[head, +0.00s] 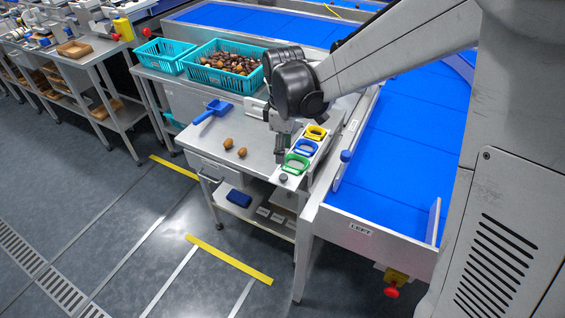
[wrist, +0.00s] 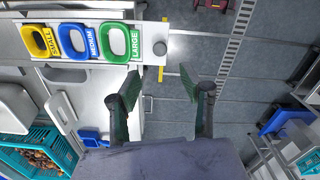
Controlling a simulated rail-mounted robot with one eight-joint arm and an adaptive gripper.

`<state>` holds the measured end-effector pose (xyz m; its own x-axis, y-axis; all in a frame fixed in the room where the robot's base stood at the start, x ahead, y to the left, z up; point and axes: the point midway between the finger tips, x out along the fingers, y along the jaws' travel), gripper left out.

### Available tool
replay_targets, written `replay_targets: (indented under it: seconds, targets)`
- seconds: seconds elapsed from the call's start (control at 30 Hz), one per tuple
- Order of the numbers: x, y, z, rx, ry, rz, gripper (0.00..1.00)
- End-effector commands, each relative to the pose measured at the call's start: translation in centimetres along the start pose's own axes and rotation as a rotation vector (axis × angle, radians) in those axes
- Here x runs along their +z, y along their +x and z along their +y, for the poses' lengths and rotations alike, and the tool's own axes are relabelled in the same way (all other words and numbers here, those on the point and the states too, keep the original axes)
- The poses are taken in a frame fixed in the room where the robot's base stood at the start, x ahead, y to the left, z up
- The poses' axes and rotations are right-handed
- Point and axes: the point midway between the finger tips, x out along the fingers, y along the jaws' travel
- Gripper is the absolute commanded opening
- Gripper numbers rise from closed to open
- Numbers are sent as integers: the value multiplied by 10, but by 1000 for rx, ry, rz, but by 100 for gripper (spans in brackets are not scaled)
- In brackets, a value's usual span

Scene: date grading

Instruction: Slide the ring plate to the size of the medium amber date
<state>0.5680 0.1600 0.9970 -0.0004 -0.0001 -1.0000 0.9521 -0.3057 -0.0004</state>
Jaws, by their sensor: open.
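The ring plate (head: 290,180) lies along the right edge of the steel table, with yellow, blue and green rings in a row. In the wrist view the plate (wrist: 150,28) shows the yellow ring marked SMALL (wrist: 40,41), the blue ring marked MEDIUM (wrist: 73,40) and the green ring marked LARGE (wrist: 118,42). A grey knob (wrist: 160,48) sits at the plate's end beyond the green ring. Two brown dates (head: 228,143) (head: 242,152) lie on the table left of the plate; I cannot tell their size class. My gripper (wrist: 160,84) is open and empty, near the plate's knob end.
A blue scoop (head: 213,110) lies at the table's left. Teal crates (head: 205,75) stand behind, the larger full of dates. A blue conveyor (head: 400,150) with a raised side wall and a blue knob (head: 346,156) runs along the right. The tabletop around the two dates is clear.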

Motion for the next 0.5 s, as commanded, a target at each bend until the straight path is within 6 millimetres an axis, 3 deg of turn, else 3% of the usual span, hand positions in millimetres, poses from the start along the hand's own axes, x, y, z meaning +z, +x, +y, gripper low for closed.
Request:
replay_targets:
  seconds: [0.3,0.5]
  targets:
    - [0,60,0,0,1,0,41]
    - [0,88,0,1,1,0,41]
